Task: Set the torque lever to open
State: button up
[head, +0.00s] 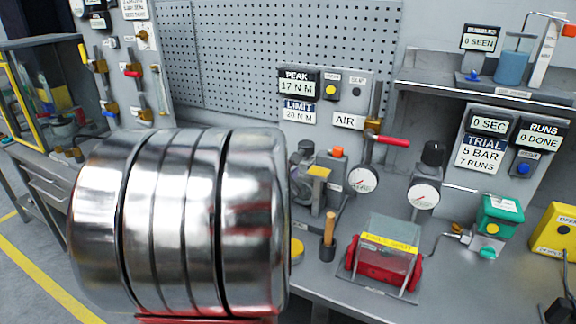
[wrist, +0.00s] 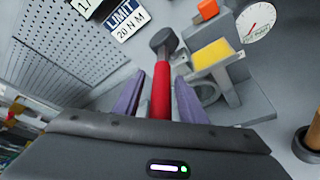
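The torque lever shows in the wrist view as a red grip (wrist: 161,96) with a dark grey round head (wrist: 164,41) at its far end. My gripper (wrist: 158,92) is open, its two purple-grey fingers standing on either side of the red grip. A gap shows between the left finger and the grip; the right finger is very close, and I cannot tell whether it touches. In the head view, the grey round top (head: 305,148) beside the yellow-topped actuator (head: 318,180) appears to be the lever's head. My arm hides the red grip and my gripper there.
A panel with PEAK and LIMIT displays (head: 299,95) stands behind the actuator. To its right are a red-handled air valve (head: 392,140), dial gauges (head: 362,180) and a red clamp under a clear guard (head: 390,255). A wooden-handled tool (head: 329,230) stands near the bench front.

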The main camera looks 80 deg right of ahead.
jog(key=v, duration=1.1)
jog(key=shift+a, duration=0.2)
dwell(0.4)
jog(key=w+a+f+m+t+y, duration=0.25)
jog(key=w+a+m, duration=0.25)
jog(key=w+a, duration=0.55)
jog(key=w+a+f+m+t+y, duration=0.1)
jog(key=w+a+f+m+y, duration=0.15)
jog(key=w+a+m, duration=0.7)
jog(key=a+n+t+y, duration=0.2)
jog(key=a+n+y, duration=0.4)
jog(key=a, duration=2.3)
jog(key=f+y, duration=0.1)
jog(key=y, duration=0.2)
jog(key=shift+w+a+t+y, duration=0.35)
jog(key=shift+w+a+y, duration=0.05)
